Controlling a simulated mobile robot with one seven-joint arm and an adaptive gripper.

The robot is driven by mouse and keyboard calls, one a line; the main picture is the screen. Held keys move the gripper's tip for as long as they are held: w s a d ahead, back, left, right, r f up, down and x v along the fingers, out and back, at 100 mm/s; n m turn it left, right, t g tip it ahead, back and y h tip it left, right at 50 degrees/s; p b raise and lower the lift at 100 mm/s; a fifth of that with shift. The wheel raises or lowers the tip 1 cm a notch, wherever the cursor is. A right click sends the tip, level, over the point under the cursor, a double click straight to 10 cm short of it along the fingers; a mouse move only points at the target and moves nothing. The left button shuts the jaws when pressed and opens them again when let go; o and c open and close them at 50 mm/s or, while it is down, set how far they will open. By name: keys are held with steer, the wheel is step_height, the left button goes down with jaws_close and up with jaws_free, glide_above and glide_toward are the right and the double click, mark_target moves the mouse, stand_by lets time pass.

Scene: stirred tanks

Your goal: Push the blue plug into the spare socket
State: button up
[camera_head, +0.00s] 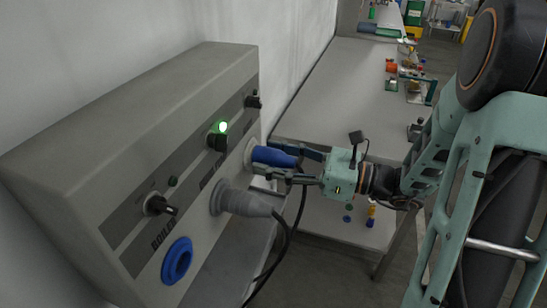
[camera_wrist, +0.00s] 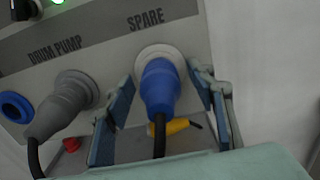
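The blue plug (camera_head: 273,157) is at the socket on the far end of the grey panel. In the wrist view the blue plug (camera_wrist: 161,88) points into the pale round spare socket (camera_wrist: 157,51), under the word SPARE, with its dark cable hanging toward me. The plug's front end is hidden inside or against the socket, so its depth is unclear. My gripper (camera_head: 285,163) is around the plug. In the wrist view my gripper (camera_wrist: 162,78) has one finger on each side of the plug, with visible gaps. It is open.
A grey plug (camera_head: 245,203) with a black cable sits in the drum pump socket beside it. An empty blue socket (camera_head: 177,260) is nearer. A green lamp (camera_head: 222,127) is lit on the panel (camera_head: 130,110). A bench (camera_head: 335,105) stands behind. A yellow object (camera_wrist: 165,127) lies below the plug.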

steer(key=shift+d, duration=0.1)
steer(key=v, duration=1.2)
